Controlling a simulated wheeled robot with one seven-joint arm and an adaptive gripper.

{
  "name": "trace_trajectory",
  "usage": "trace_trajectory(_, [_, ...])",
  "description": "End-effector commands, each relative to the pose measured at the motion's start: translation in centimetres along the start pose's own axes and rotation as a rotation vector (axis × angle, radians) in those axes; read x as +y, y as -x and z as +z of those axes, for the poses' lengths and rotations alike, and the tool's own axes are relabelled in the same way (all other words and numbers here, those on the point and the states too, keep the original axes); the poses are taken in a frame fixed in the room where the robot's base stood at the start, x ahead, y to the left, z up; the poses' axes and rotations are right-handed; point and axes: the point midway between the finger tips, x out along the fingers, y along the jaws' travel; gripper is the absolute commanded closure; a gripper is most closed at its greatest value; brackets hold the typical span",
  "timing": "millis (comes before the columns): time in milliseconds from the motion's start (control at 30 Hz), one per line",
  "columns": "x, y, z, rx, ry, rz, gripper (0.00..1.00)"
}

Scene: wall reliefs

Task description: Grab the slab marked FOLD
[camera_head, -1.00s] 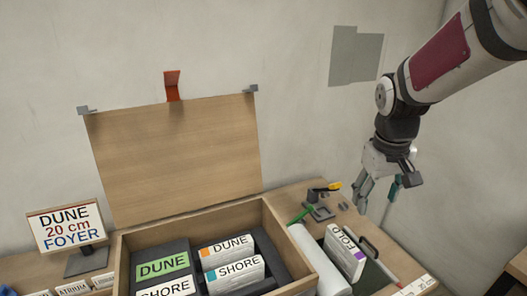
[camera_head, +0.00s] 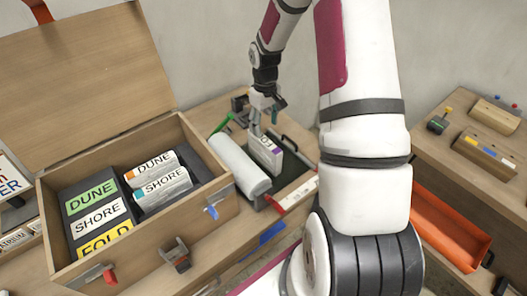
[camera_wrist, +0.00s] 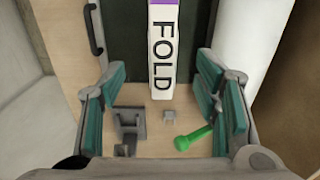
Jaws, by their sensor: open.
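The slab marked FOLD (camera_head: 264,153) is white with a purple end. It stands upright on a dark green tray (camera_head: 291,174) to the right of the wooden case. In the wrist view the slab (camera_wrist: 163,52) shows its narrow lettered edge, centred ahead between the fingers. My gripper (camera_head: 264,112) is just above the slab in the head view. In the wrist view my gripper (camera_wrist: 165,98) is open and empty, with its teal-padded fingers either side of the slab's line. I cannot tell whether the tips reach down past its top.
A white roll (camera_head: 238,164) lies close to the slab's left. A green tool (camera_wrist: 190,139) and grey metal pieces (camera_wrist: 130,122) lie nearby. The open wooden case (camera_head: 225,210) holds DUNE and SHORE slabs and a yellow FOLD label (camera_head: 105,241). An orange bin (camera_head: 450,228) is at right.

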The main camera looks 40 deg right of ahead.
Motion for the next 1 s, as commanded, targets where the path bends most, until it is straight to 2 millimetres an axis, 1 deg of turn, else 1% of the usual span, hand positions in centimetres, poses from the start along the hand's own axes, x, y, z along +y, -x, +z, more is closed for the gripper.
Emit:
trace_trajectory(33, [-0.1, -0.9, 0.1, -0.004, 0.001, -0.002, 0.43])
trace_trajectory(100, [-0.1, -1.9, 0.1, -0.003, 0.000, -0.001, 0.43])
trace_trajectory(367, [-0.2, -3.6, 0.1, -0.002, 0.002, -0.001, 0.43])
trace_trajectory(600, [-0.5, -6.9, 0.4, -0.002, 0.001, 0.000, 0.43])
trace_trajectory(700, [-0.5, -7.8, 0.3, 0.000, 0.000, 0.000, 0.43])
trace_trajectory(800, [-0.5, -8.2, 0.3, 0.000, 0.000, 0.000, 0.43])
trace_trajectory(967, [-0.5, -8.2, 0.3, 0.000, 0.000, 0.000, 0.43])
trace_trajectory(1000, [-0.5, -8.2, 0.3, 0.000, 0.000, 0.000, 0.46])
